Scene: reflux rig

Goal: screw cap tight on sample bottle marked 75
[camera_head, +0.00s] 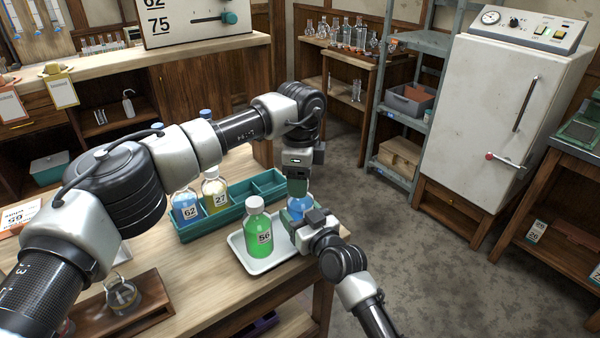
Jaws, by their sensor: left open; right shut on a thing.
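A small blue bottle (300,205) stands at the right end of the white tray (258,266), mostly hidden by my grippers. No number on it can be read, and I cannot tell its cap apart. My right gripper (297,219) is shut on this bottle from the front. My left gripper (298,191) points down directly above the bottle and is open, with its fingertips close to the bottle's top. A wall panel (190,22) at the upper left shows 62 and 75.
A green bottle (259,232) marked 56 stands on the tray, left of my grippers. Behind it, a teal rack (228,217) holds bottles marked 62 (187,208) and 27 (215,192). A wooden stand with a glass vessel (123,297) sits at the front left.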

